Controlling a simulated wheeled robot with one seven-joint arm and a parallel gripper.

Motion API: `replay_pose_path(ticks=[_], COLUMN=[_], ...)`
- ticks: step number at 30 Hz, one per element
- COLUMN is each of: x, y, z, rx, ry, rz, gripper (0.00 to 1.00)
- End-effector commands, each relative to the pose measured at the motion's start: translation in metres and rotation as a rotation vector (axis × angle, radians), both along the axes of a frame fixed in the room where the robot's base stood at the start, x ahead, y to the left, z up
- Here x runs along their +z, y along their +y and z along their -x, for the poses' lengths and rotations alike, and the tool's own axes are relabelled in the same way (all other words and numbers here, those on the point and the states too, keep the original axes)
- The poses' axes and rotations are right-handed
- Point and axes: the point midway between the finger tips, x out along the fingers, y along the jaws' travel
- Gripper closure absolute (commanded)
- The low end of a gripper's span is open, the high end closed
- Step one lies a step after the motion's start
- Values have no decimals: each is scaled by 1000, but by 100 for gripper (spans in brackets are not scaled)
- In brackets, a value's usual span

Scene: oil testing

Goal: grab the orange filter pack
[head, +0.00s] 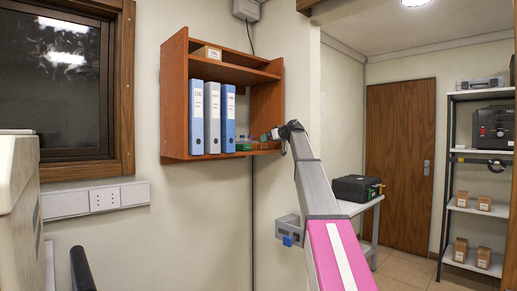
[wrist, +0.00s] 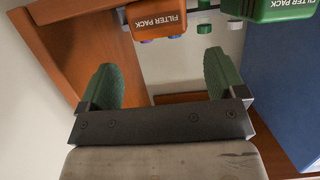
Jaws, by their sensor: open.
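In the head view my gripper (head: 269,136) is at the right part of the wooden shelf's lower board, and the orange pack cannot be made out clearly there.
The wooden shelf (head: 175,95) holds blue and white binders (head: 212,117) left of my gripper and a box (head: 208,52) above. In the wrist view a shelf panel (wrist: 75,50) is close on the left and a blue binder (wrist: 285,85) close on the right.

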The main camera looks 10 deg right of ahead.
Motion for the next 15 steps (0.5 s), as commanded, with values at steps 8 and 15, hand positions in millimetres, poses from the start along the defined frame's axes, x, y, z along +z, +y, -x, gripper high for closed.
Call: replay_pose_path(ticks=[8, 15], x=[-8, -16], y=[15, 32], z=[-21, -42], rx=[-1, 1], ry=[0, 2], rz=[-1, 0], gripper=[11, 11])
